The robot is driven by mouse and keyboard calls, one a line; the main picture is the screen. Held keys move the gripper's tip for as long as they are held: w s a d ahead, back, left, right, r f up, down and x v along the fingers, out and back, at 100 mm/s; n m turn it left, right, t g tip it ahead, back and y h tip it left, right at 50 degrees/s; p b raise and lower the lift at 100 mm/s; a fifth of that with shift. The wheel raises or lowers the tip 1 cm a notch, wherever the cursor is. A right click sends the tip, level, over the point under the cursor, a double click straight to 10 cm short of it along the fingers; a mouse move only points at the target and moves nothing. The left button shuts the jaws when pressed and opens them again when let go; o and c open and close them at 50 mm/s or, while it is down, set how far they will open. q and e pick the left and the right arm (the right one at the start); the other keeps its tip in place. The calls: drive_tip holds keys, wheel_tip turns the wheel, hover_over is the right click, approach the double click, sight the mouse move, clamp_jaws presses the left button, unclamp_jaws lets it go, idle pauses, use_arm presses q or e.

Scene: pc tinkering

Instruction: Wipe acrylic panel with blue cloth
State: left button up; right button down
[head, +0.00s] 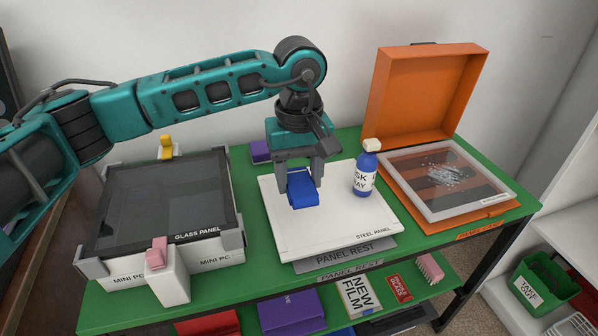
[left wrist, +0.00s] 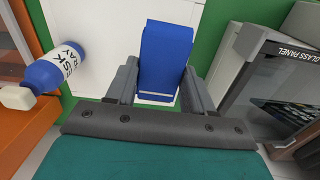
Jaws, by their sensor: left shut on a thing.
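My left gripper (head: 301,176) is shut on a folded blue cloth (head: 302,191), pointing down over the white steel panel. In the left wrist view the blue cloth (left wrist: 165,58) sits between the two fingers. I cannot tell whether the cloth touches the steel panel. A clear panel in a pale frame (head: 444,204) lies in the open orange case (head: 422,100) at the right, with whitish smudges (head: 447,172) on it; its small label is not readable, but it is likely the acrylic panel. My right gripper is not in view.
The white steel panel (head: 285,238) lies on the panel rest (head: 345,254). A blue spray bottle (head: 365,178) stands on its right part, between the gripper and the case. A mini PC with a dark glass panel (head: 160,205) is at left. A purple block (head: 261,152) is behind.

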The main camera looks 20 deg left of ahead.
sight(299, 219)
use_arm(q)
drive_tip(key=shift+f, duration=0.35)
drive_tip(key=o, duration=1)
drive_tip(key=shift+f, duration=0.1)
drive_tip(key=shift+f+b, duration=2.7)
drive_tip(key=shift+f, duration=0.4)
drive_tip(key=c, duration=1.2)
